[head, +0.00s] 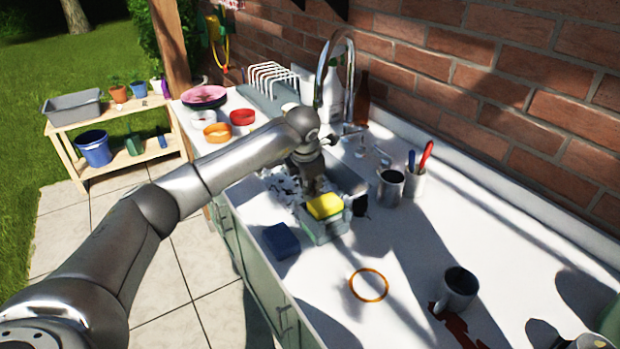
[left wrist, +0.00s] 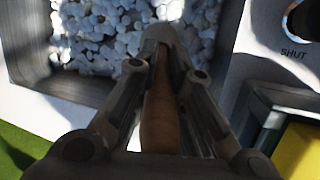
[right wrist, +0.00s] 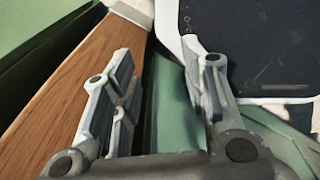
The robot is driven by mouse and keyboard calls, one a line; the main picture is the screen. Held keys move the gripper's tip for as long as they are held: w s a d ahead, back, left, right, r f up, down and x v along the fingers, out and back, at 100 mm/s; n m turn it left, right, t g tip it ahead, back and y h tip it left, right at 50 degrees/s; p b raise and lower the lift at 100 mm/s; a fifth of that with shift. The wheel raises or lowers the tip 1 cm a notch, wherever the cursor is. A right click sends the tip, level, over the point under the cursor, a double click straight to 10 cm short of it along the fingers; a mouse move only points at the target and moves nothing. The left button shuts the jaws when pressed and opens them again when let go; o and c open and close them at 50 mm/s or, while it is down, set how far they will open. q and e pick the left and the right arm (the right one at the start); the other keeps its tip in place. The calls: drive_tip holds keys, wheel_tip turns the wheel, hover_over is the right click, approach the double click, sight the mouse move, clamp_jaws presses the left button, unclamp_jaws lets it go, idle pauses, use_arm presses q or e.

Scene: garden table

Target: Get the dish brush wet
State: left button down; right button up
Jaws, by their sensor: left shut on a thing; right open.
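My left gripper (head: 312,185) is over the sink (head: 348,178) and points down. In the left wrist view its fingers (left wrist: 165,75) are shut on a brown wooden handle, which I take as the dish brush (left wrist: 160,115). The brush's far end lies over white suds (left wrist: 85,40) inside the grey sink walls. Its bristles are hidden, and I cannot tell whether they touch the suds. In the head view the arm hides the brush. The tap (head: 322,75) arches behind the sink. My right gripper (right wrist: 160,95) is open and empty, near a wooden board and green panels.
A blue block (head: 281,240) lies nearby. Mugs (head: 391,187) stand right of the sink.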

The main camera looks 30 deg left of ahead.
sight(310, 196)
use_arm(q)
wheel_tip(310, 196, down, 3)
drive_tip(key=shift+f+b, duration=0.1)
drive_tip(key=shift+b, duration=0.75)
drive_tip(key=shift+f+b, duration=0.7)
drive_tip(key=shift+f, duration=0.3)
drive_tip(key=shift+r, duration=0.1)
wheel_tip(310, 196, up, 15)
drive_tip(key=p, duration=0.9)
